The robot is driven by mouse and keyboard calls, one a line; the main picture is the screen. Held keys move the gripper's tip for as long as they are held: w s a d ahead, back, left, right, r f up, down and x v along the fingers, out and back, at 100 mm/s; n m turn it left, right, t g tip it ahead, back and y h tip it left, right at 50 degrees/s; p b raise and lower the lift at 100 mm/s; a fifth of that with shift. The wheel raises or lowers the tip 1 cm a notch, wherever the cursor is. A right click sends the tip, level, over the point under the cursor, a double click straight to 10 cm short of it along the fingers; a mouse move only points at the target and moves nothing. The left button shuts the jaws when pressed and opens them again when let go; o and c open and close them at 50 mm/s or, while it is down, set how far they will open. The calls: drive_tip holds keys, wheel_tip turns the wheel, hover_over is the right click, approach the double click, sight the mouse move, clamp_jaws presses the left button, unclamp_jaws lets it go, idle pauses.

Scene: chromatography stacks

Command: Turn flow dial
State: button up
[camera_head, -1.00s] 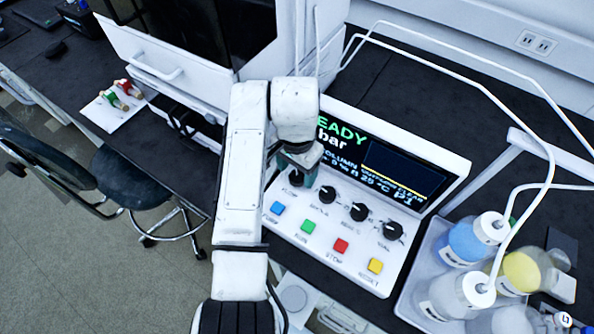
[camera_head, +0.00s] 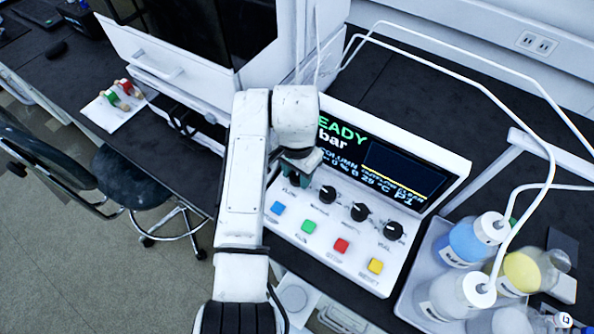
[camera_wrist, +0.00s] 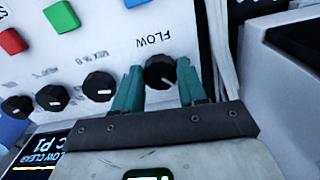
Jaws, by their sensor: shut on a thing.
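The flow dial (camera_wrist: 160,71) is a round black knob with a white pointer line, below the printed word FLOW in the wrist view. My gripper (camera_wrist: 160,85) has its two teal fingers on either side of this dial, shut on it. The panel's tilted screen (camera_head: 385,165) shows READY, bar and a yellow line.
Three more black knobs, one of them the rightmost dial (camera_head: 393,231), sit in a row beside it. Below are several coloured buttons, including a red one (camera_head: 341,246). A tray of capped bottles (camera_head: 465,240) stands to the right. White tubing (camera_head: 470,75) arches overhead.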

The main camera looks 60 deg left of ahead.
sight(298, 177)
drive_tip(key=shift+c, duration=0.7)
drive_tip(key=shift+r+n+p, duration=0.1)
drive_tip(key=shift+n+p, duration=0.2)
drive_tip(key=shift+p, duration=0.2)
drive_tip(key=shift+r+n+p, duration=0.1)
drive_tip(key=shift+n+p, duration=0.8)
drive_tip(key=shift+p, duration=0.1)
drive_tip(key=n+p, duration=0.3)
drive_tip(key=n, duration=0.2)
drive_tip(key=shift+w, duration=0.1)
drive_tip(key=shift+n, duration=0.4)
drive_tip(key=o, duration=1.1)
drive_tip(key=shift+f, duration=0.2)
drive_tip(key=shift+c, duration=0.2)
drive_tip(key=shift+r, duration=0.1)
wheel_tip(298, 177, up, 11)
drive_tip(key=shift+f, duration=0.2)
